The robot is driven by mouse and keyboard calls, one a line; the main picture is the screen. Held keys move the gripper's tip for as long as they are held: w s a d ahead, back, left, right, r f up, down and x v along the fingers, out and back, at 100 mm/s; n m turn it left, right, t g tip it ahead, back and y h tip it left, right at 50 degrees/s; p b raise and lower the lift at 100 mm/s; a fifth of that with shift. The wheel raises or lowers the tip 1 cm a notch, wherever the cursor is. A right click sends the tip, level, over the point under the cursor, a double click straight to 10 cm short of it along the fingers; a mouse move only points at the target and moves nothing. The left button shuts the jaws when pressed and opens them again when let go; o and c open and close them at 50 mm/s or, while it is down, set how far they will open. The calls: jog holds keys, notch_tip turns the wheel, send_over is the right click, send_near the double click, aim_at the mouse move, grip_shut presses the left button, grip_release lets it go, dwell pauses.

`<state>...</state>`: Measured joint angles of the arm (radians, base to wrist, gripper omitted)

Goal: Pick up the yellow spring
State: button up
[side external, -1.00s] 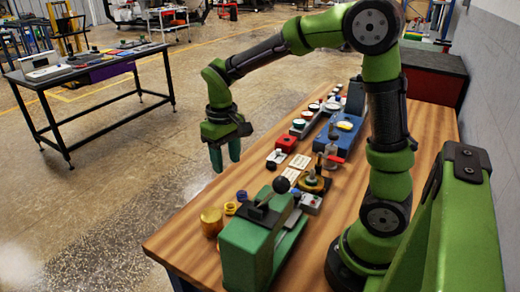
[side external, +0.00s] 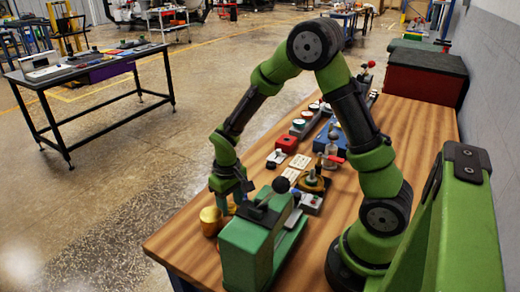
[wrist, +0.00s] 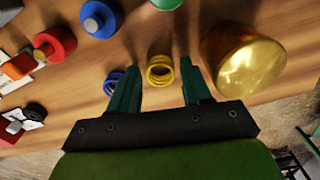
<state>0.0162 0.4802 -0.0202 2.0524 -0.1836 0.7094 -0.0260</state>
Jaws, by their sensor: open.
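The yellow spring (wrist: 160,70) is a small coil on the wooden table, seen in the wrist view between my fingertips. My gripper (wrist: 160,78) is open, with one finger on each side of the spring and a visible gap to each. I cannot tell how high the fingertips are above the table. In the side view my gripper (side external: 231,196) is low at the table's left edge, beside the gold cylinder, and it mostly hides the spring there.
A gold cylinder (wrist: 246,64) stands close to my right finger in the wrist view. A blue spring (wrist: 112,80) is partly behind the left finger. Blue (wrist: 100,18) and red (wrist: 53,46) round pieces lie farther left. A green machine (side external: 250,248) stands near my gripper.

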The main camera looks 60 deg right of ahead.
jog(key=shift+f, duration=0.3)
jog(key=c, duration=0.8)
notch_tip(320, 180, up, 9)
jog(key=s+d+r+m, duration=0.1)
jog(key=s+d+m, duration=0.15)
jog(key=d, duration=0.45)
jog(key=s+d+r+m, duration=0.1)
jog(key=s+d+r, duration=0.15)
jog(key=d, duration=0.35)
jog(key=shift+m, duration=0.85)
jog(key=s+d, duration=0.2)
jog(key=s, duration=0.1)
jog(key=s+d, duration=0.2)
jog(key=s, duration=0.2)
jog(key=s+d, duration=0.2)
jog(key=s, duration=0.2)
jog(key=shift+d+f, duration=0.25)
jog(key=shift+d, duration=0.1)
jog(key=shift+a+f+n, duration=0.15)
jog(key=shift+f+n, duration=0.1)
jog(key=shift+n, duration=0.05)
jog(key=shift+f, duration=1.05)
